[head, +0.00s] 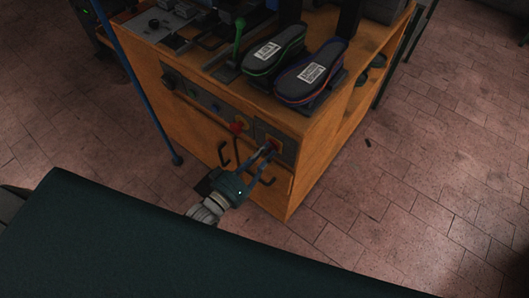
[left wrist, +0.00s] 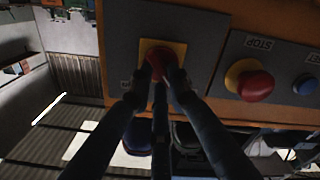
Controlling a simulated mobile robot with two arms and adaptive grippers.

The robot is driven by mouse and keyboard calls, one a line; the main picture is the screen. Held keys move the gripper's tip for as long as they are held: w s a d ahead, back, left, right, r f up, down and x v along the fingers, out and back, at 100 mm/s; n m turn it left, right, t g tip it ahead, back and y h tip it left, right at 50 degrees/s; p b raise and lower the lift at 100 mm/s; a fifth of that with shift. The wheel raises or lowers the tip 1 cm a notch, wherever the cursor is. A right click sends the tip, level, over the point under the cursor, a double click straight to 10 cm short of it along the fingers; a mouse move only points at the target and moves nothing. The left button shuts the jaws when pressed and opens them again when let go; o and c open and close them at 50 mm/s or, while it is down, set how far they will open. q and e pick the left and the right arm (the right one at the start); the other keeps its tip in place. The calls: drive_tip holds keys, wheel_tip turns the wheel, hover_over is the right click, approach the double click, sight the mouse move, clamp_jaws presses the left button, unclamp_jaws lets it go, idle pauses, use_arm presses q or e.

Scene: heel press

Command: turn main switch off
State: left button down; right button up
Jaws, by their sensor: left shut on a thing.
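The main switch is a red knob on a yellow square plate, set in a grey panel at the right end of the orange cabinet's front. In the head view the switch (head: 272,144) is mostly hidden by my fingertips. In the left wrist view the red knob (left wrist: 158,54) shows between the finger ends. My left gripper (head: 267,152) reaches up from below and is shut on the knob; its fingers also show in the left wrist view (left wrist: 158,78). My right gripper is not in view.
A red mushroom button (left wrist: 256,86) labelled STOP sits beside the switch panel, with a blue button (left wrist: 305,84) further along. Black handles (head: 225,153) stick out below. Two shoe-shaped pieces (head: 312,72) and a green-knobbed lever (head: 239,30) are on the cabinet top.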

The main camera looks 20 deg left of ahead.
use_arm(q)
drive_tip(key=shift+n, duration=0.6)
drive_tip(key=c, duration=1.6)
unclamp_jaws()
drive_tip(key=shift+c, duration=0.2)
drive_tip(key=v, duration=1.2)
drive_tip(key=shift+a, duration=0.1)
